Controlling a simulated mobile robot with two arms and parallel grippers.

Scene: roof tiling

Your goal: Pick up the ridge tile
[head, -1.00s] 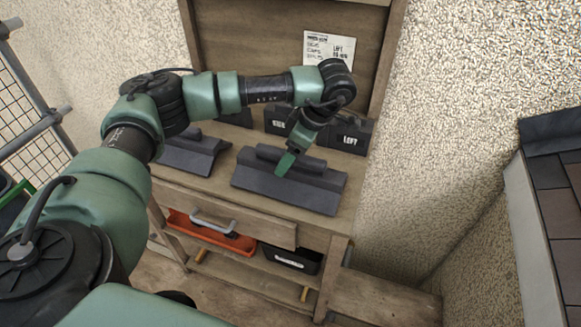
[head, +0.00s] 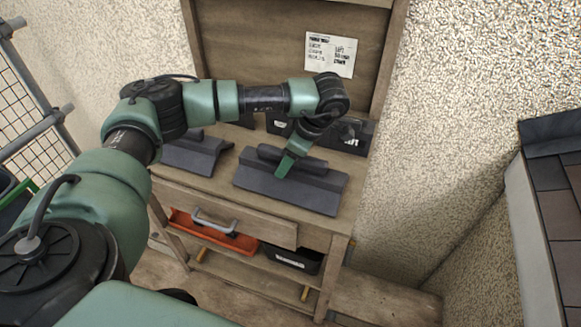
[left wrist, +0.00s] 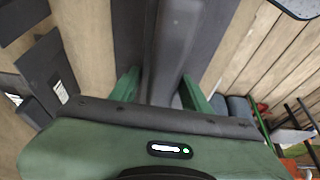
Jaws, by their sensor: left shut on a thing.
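The dark grey ridge tile (head: 310,188) lies on the wooden workbench (head: 220,172), with a raised rib along its top. My left gripper (head: 284,166) reaches down onto it from above and is shut on the rib. In the left wrist view the rib of the ridge tile (left wrist: 172,60) runs between the two green fingers of my left gripper (left wrist: 160,88). The tile appears to rest on the bench top; I cannot tell whether it is lifted at all. My right gripper is not in view.
Another dark tile (head: 195,153) lies to the left on the bench. Dark labelled blocks (head: 345,134) stand at the back, partly hidden by my arm. A paper sheet (head: 331,54) hangs on the back board. An orange tray (head: 212,232) and a black bin (head: 292,259) sit below.

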